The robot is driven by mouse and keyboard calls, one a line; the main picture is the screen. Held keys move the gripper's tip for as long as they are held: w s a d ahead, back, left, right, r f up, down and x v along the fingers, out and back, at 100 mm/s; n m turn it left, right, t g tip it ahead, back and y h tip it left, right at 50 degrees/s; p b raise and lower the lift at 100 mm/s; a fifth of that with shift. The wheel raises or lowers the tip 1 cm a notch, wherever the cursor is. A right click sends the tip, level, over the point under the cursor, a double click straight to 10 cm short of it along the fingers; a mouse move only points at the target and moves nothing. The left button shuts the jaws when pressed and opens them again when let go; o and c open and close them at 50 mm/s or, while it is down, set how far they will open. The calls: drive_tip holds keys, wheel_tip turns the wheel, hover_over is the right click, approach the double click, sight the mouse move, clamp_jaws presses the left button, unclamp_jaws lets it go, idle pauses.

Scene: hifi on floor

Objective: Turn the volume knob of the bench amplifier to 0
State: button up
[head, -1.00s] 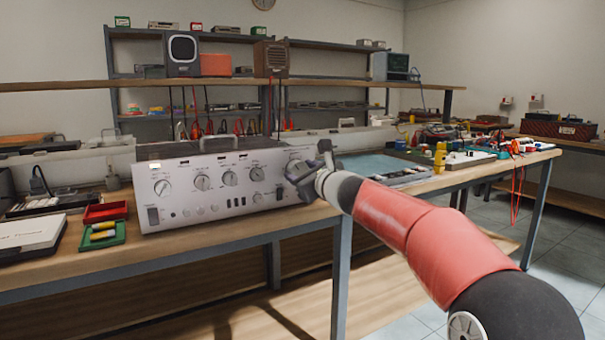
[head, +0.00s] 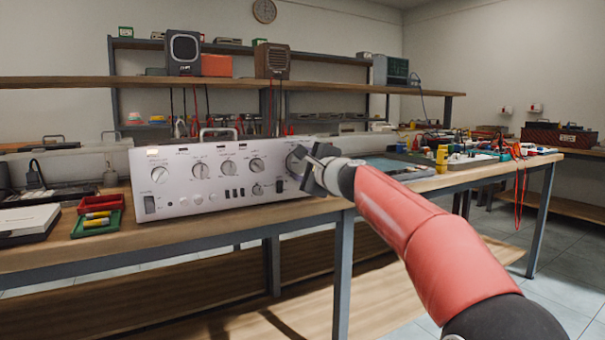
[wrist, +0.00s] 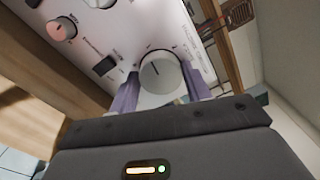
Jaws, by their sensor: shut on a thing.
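The silver bench amplifier (head: 215,182) stands on the wooden bench, its front panel carrying several round knobs and small buttons. My gripper (head: 305,168) is at the right end of the panel, in front of the large knob there, which it partly hides. In the wrist view the large silver volume knob (wrist: 160,75) sits between the two purple-grey fingers of my gripper (wrist: 158,88), which are shut on its sides. A dark pointer line shows on the knob's face.
Red and green trays (head: 97,222) with yellow items lie left of the amplifier. A grey-blue mat (head: 390,166) and several tools lie to its right. A shelf (head: 330,87) with radios stands behind. The floor in front is free.

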drive_tip(key=n+b, duration=0.1)
drive_tip(key=n, duration=0.1)
drive_tip(key=n+b, duration=0.2)
drive_tip(key=n, duration=0.1)
drive_tip(key=shift+f+n, duration=0.3)
drive_tip(key=n+b, duration=0.2)
drive_tip(key=n, duration=0.3)
drive_tip(key=shift+n+b, duration=0.3)
drive_tip(key=o, duration=1)
drive_tip(key=shift+r, duration=0.1)
drive_tip(key=b+v, duration=0.1)
drive_tip(key=v, duration=0.6)
drive_tip(key=shift+s+d, duration=0.2)
drive_tip(key=shift+s, duration=0.15)
